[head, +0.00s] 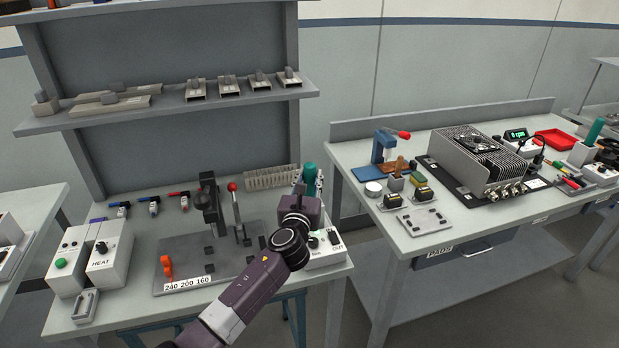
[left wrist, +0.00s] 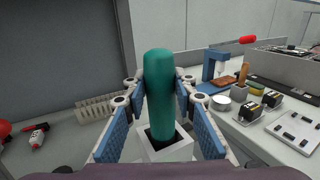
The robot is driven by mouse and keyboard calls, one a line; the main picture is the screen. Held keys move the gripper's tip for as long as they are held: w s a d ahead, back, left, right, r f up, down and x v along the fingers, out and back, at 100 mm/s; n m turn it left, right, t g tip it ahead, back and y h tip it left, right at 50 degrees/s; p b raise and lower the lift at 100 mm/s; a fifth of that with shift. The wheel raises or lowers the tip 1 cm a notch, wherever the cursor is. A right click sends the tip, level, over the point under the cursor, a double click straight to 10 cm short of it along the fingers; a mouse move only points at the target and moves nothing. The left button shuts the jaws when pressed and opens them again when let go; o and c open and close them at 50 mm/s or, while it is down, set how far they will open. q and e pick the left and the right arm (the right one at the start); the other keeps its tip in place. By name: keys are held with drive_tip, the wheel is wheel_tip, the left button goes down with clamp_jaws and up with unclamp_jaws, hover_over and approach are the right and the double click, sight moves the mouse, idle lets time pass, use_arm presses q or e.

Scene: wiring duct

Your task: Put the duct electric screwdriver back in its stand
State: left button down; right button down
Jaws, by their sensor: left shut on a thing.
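The duct electric screwdriver is a teal cylinder (left wrist: 160,85), upright between the fingers of my left gripper (left wrist: 160,110), which is shut on it. In the head view its teal top (head: 310,174) shows beside my left gripper (head: 313,187), at the right end of the left bench. Directly below it in the left wrist view is a pale square stand (left wrist: 167,152) with a dark opening. The screwdriver's lower end overlaps this opening; how deep it sits I cannot tell. In the head view my wrist hides the stand. My right gripper is not in view.
A white control box (head: 326,250) stands just in front of my left gripper. A pale slotted duct (head: 271,177) lies behind it, and a press fixture (head: 210,205) stands to its left. Another teal-handled tool (head: 595,129) stands on the right bench (head: 380,222).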

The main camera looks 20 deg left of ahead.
use_arm(q)
drive_tip(key=shift+f, duration=0.2)
drive_tip(key=c, duration=1.6)
unclamp_jaws()
drive_tip(key=shift+o, duration=0.4)
drive_tip(key=shift+f, duration=0.1)
drive_tip(key=s+d, duration=0.1)
drive_tip(key=s, duration=1.1)
drive_tip(key=shift+d, duration=0.3)
